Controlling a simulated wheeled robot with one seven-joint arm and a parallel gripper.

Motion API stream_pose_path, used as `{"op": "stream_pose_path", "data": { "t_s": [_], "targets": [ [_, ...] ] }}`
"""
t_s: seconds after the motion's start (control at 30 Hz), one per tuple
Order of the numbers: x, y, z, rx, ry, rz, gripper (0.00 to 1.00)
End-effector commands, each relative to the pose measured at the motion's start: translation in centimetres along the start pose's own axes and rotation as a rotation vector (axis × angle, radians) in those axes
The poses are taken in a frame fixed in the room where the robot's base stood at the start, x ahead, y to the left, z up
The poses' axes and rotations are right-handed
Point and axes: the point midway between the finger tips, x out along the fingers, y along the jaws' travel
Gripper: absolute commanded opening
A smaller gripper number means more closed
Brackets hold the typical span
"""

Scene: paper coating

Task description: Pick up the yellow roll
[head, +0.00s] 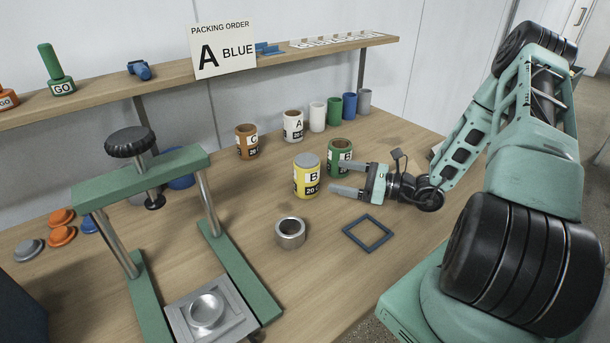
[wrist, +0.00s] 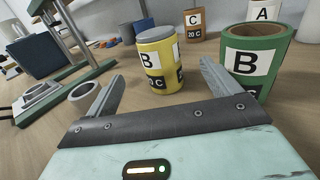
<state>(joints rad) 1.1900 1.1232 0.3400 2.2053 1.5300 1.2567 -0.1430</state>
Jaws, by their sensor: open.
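The yellow roll (head: 306,178) stands upright on the wooden table, with a grey top and a white label marked B. In the wrist view the yellow roll (wrist: 158,60) stands ahead of the jaws, between the lines of the two fingers. My gripper (head: 340,190) is open and empty, to the right of the yellow roll, its fingers pointing toward it. In the wrist view the fingers of my gripper (wrist: 160,90) are spread wide. I cannot tell from these views whether either finger touches the roll.
A green roll (head: 340,157) marked B stands close by my gripper's far finger. Brown (head: 247,142) and white (head: 293,126) rolls stand behind. A metal ring (head: 290,233) and dark square frame (head: 368,232) lie in front. A green press (head: 140,190) stands left.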

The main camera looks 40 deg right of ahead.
Motion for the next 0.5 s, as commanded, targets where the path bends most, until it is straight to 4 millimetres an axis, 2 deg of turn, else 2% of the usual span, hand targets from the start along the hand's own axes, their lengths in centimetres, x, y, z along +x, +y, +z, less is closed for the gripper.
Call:
{"op": "stream_pose_path", "data": {
  "t_s": [0.03,0.2,0.3,0.5],
  "targets": [
    [1.2,0.1,0.2,0.002,-0.001,0.006,0.89],
    [4.5,0.1,0.2,0.001,0.0,0.005,0.89],
    [5.9,0.1,0.2,0.001,0.001,0.004,0.89],
    [7.2,0.1,0.1,0.0,0.0,0.003,0.89]
  ]
}}
